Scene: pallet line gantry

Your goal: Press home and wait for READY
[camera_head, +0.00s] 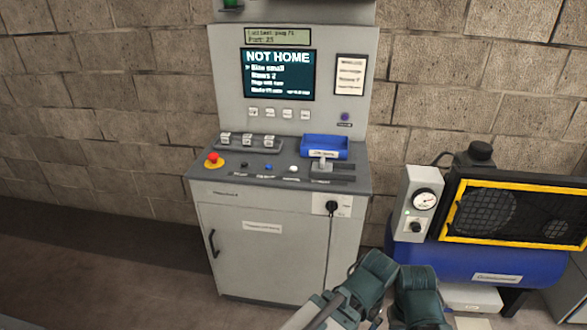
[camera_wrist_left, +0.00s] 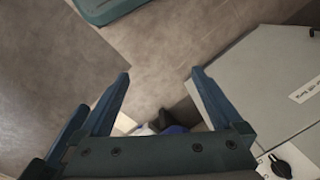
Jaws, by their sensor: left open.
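The console (camera_head: 255,225) stands at the left of centre in the head view. Its screen (camera_head: 279,73) reads NOT HOME. Its desk carries a red emergency stop knob (camera_head: 213,159), a blue button (camera_head: 268,167), a white button (camera_head: 293,168) and a lever (camera_head: 321,164); their labels are too small to read. My left gripper (camera_wrist_left: 160,86) is open and empty in the left wrist view, over the floor beside the console's cabinet (camera_wrist_left: 270,85). In the head view my teal arm parts show low, right of the cabinet; fingertips are not clear there. I see no right gripper.
A compressor with a blue tank (camera_head: 465,268), yellow-framed guard (camera_head: 515,182) and gauge box (camera_head: 416,205) stands right of the console. A blue tray (camera_head: 325,147) sits on the desk's back right. Floor left is clear.

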